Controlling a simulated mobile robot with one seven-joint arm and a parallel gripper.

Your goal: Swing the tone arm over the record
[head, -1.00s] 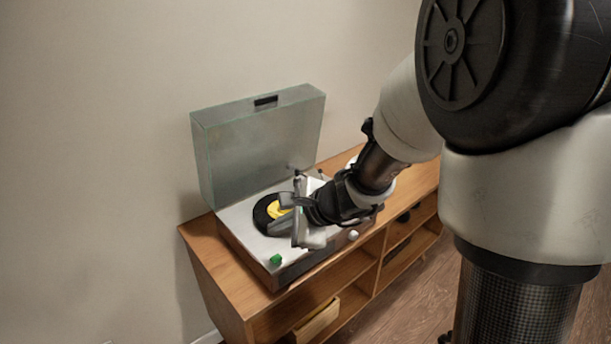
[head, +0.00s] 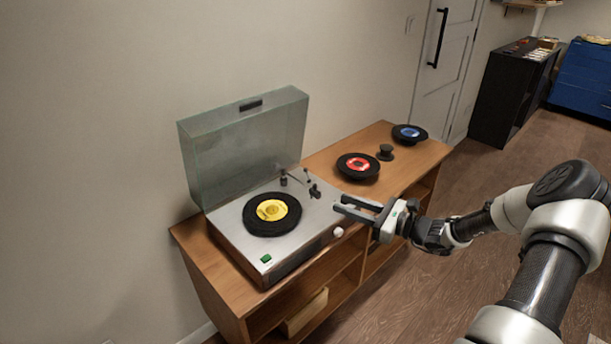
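The record player (head: 236,238) sits on the wooden cabinet with its clear lid (head: 245,145) raised. A black record with a yellow label (head: 272,212) lies on the platter. The thin tone arm (head: 304,184) is at the back right of the deck, beside the record and not over it; its exact outline is too small to make out. My gripper (head: 338,203) is at the right edge of the deck, fingers pointing left, apart from the tone arm. The fingers are spread with a gap and nothing between them.
On the cabinet top (head: 415,158), right of the player, are a red-labelled record (head: 358,166), a small black knob-like piece (head: 385,152) and a blue-labelled record (head: 409,133). The floor in front is clear.

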